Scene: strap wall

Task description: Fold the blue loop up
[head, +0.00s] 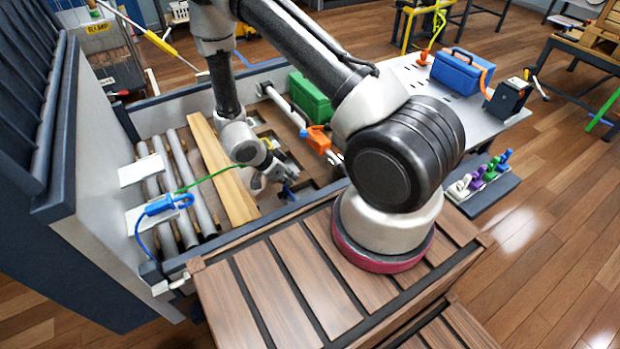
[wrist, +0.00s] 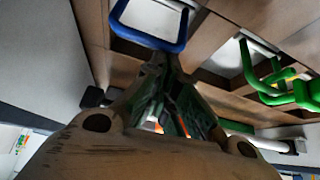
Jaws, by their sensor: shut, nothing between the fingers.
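The blue loop (wrist: 150,38) is a U-shaped band at the top of the wrist view. It hangs in front of a pale square opening in a brown wooden frame. My gripper (wrist: 167,62) is shut and empty, its fingertips close to the lower right of the loop; I cannot tell whether they touch it. In the head view my gripper (head: 277,180) is low over the brown frame. A small blue patch (head: 289,191) beside its fingers appears to be the loop, mostly hidden there.
A green loop (wrist: 270,95) with a yellow part hangs to the right in the wrist view. Grey rollers (head: 178,180) and a wooden board (head: 220,170) lie left of my gripper. A blue clamp-like item (head: 168,204) with a cord and a green case (head: 310,97) are nearby.

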